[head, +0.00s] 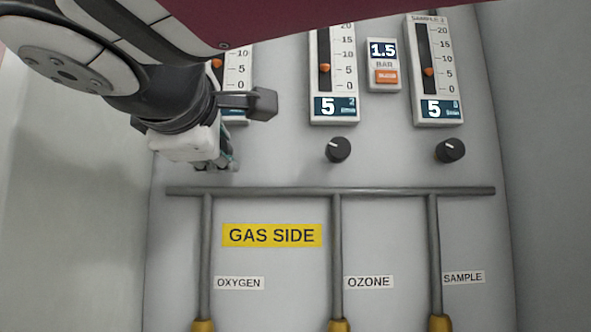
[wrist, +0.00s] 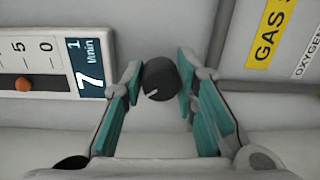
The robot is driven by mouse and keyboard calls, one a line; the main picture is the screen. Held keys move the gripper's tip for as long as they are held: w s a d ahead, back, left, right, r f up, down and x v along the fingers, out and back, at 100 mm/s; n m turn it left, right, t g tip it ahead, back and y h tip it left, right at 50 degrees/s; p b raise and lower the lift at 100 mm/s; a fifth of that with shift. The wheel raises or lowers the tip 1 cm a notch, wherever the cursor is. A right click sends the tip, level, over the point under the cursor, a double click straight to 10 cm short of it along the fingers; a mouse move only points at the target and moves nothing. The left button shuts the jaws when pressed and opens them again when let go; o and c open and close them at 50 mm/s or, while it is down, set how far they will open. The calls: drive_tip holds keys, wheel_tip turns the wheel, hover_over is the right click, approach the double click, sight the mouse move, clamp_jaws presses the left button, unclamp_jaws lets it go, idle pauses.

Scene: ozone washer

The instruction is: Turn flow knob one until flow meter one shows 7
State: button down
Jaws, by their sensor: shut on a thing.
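Flow knob one (wrist: 160,78) is a round black knob with a white pointer line, between my fingertips in the wrist view. My gripper (wrist: 160,74) is shut on it, one teal-padded finger on each side. Flow meter one (wrist: 45,64) is at the left of the wrist view; its dark display (wrist: 88,68) reads 7, and its orange float (wrist: 23,84) is near the 5 mark. In the head view my gripper (head: 229,166) is at the panel's left. My arm hides flow knob one and much of flow meter one (head: 240,72) there.
The ozone meter (head: 333,80) and sample meter (head: 436,75) both read 5, with black knobs (head: 338,150) and (head: 450,150) below. A display (head: 383,50) reads 1.5 BAR. A grey pipe (head: 290,191) runs across below the knobs, above a yellow GAS SIDE label (head: 272,235).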

drive_tip(key=shift+f+m+b, duration=0.1)
drive_tip(key=shift+m+b, duration=0.25)
drive_tip(key=shift+m, duration=0.15)
drive_tip(key=c, duration=1.2)
unclamp_jaws()
drive_tip(key=shift+c, duration=0.2)
drive_tip(key=s, duration=1.2)
drive_tip(key=shift+d+r, duration=0.3)
drive_tip(key=shift+r, duration=0.05)
